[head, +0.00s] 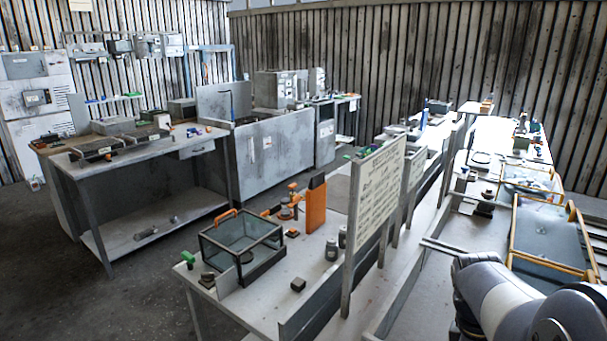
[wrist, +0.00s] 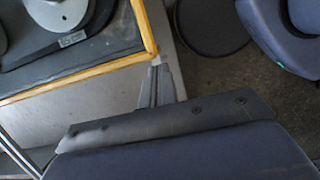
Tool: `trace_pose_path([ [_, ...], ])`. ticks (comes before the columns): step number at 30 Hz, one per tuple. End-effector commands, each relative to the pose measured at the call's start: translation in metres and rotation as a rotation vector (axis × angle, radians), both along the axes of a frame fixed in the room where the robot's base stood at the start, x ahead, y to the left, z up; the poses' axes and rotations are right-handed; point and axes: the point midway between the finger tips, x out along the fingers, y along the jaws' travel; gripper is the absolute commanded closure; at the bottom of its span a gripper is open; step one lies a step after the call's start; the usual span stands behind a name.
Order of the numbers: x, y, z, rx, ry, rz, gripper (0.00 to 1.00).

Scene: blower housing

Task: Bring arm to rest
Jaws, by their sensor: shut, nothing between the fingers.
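My gripper (wrist: 158,68) shows in the wrist view, its narrow grey fingers together and empty. It is beside the corner of a yellow-edged case (wrist: 98,69), and I cannot tell whether they touch. In the head view, my grey and white arm (head: 510,297) is bent at the lower right, in front of the right-hand bench. My gripper cannot be made out clearly there.
A glass-topped case with yellow edges (head: 545,238) lies on the right bench near my arm. An upright board (head: 376,195) stands left of the arm. A glass box (head: 243,243) and an orange block (head: 316,207) stand on the middle bench. Open floor (head: 130,285) lies at left.

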Motion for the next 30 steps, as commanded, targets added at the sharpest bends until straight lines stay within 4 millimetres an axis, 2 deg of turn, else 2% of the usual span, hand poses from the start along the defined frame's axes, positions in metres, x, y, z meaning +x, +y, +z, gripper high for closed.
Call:
trace_pose_path([
  [2, -0.007, -0.008, -0.002, -0.001, -0.002, -0.004, 1.00],
  [30, 0.099, 0.138, 0.000, -0.001, 0.001, 0.006, 1.00],
])
